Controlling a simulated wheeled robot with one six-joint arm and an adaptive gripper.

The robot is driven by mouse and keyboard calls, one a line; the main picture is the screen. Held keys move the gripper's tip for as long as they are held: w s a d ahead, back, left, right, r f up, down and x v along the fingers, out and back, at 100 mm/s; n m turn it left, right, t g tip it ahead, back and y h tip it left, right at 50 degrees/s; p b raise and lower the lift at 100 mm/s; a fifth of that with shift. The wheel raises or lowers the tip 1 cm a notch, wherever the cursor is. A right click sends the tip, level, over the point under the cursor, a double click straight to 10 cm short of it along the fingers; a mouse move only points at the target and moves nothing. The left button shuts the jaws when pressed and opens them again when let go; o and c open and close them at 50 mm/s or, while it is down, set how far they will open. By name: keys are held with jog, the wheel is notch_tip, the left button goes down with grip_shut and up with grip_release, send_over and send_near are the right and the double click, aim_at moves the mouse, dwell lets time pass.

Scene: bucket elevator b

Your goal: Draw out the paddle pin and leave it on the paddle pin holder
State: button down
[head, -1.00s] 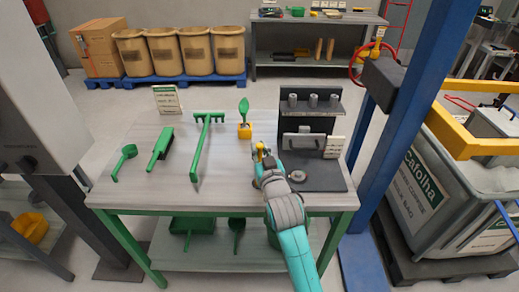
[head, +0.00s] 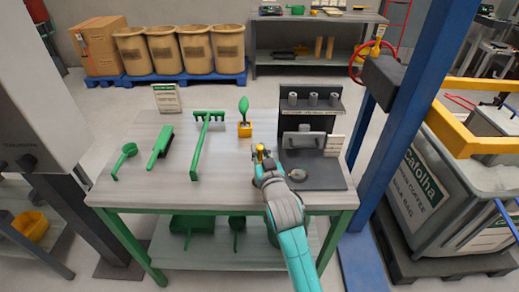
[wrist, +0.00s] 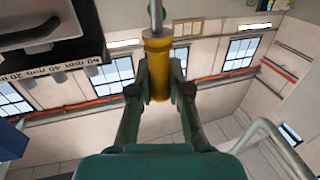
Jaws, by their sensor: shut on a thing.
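My gripper (head: 262,158) is over the front right part of the workbench, beside the dark stand. It is shut on a yellow handle (wrist: 157,68), which I take to be the paddle pin. In the wrist view my gripper (wrist: 160,88) has a finger on either side of this handle, and a thin metal shaft extends from it past the top edge of the picture. The shaft's far end is out of view. Which thing is the paddle pin holder I cannot tell for sure.
The dark stand (head: 310,125) carries several grey cylinders. Green tools, including a rake (head: 200,148), lie left on the workbench (head: 140,195). A blue post (head: 385,150) rises at right.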

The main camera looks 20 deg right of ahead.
aim_at(260, 161)
jog(key=shift+f, duration=1.7)
jog(key=c, duration=1)
grip_release()
jog(key=shift+c, duration=0.2)
jog(key=s, duration=1.2)
jog(key=shift+a, duration=0.3)
jog(key=s+f+g+y, duration=0.1)
jog(key=s+f, duration=0.4)
jog(key=s, duration=0.6)
jog(key=s+f+g, duration=0.1)
jog(key=s+f, duration=0.4)
jog(key=s, duration=0.6)
jog(key=s+r+g, duration=0.1)
jog(key=s+r, duration=0.1)
jog(key=s, duration=1.7)
jog(key=shift+s+d+r+n, duration=0.3)
jog(key=shift+s+r, duration=0.05)
jog(key=shift+s, duration=0.05)
